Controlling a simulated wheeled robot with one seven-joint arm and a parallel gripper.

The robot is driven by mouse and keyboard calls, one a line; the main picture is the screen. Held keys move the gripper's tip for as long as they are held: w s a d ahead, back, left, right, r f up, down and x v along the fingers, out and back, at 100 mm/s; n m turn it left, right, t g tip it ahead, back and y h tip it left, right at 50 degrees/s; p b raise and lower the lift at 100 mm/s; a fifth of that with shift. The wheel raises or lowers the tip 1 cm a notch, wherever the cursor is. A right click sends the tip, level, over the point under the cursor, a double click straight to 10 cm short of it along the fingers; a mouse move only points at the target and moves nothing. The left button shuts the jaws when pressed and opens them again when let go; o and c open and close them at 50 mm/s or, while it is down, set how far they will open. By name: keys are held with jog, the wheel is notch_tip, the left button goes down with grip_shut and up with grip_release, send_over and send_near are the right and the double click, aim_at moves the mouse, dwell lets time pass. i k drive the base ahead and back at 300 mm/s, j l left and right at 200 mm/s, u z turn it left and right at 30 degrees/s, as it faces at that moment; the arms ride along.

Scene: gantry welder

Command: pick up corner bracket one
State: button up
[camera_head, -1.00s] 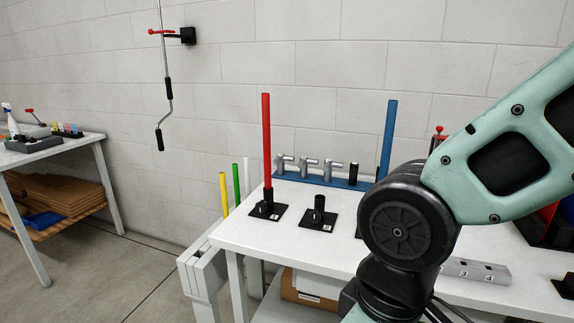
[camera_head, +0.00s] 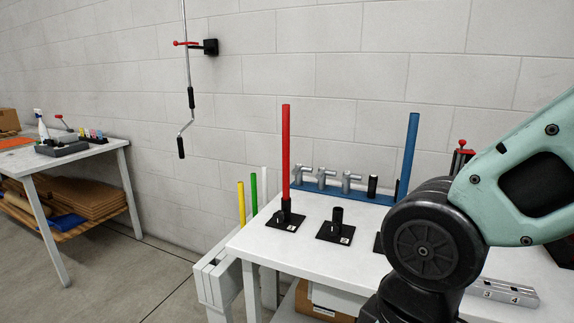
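I cannot tell which thing is corner bracket one. Several grey metal pipe-like fittings (camera_head: 325,178) stand on a blue strip (camera_head: 370,196) at the back of the white table (camera_head: 290,247). A black cylinder (camera_head: 372,186) stands at the right of that row. My gripper is out of view. Only part of my arm shows, at the right, and it hides the table's right middle.
A red tube (camera_head: 286,150) stands upright in a black base; a short black holder (camera_head: 336,225) is empty. A blue tube (camera_head: 410,150) stands behind. A grey block marked 3 and 4 (camera_head: 505,292) lies right. A second table (camera_head: 75,155) stands left, with open floor between.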

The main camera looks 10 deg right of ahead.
aim_at(299, 169)
jog(key=i+j+z, duration=0.1)
jog(key=i+j, duration=0.2)
jog(key=i+j+z, duration=0.1)
jog(key=i+j, duration=0.45)
jog(key=j, duration=0.15)
jog(key=i+j+z, duration=0.25)
jog(key=i+j, duration=0.25)
jog(key=j, duration=0.25)
jog(key=i+j+z, duration=0.1)
jog(key=i+j, duration=0.15)
jog(key=j, duration=0.15)
jog(key=i+j+z, duration=0.1)
jog(key=j, duration=0.35)
jog(key=i, duration=0.1)
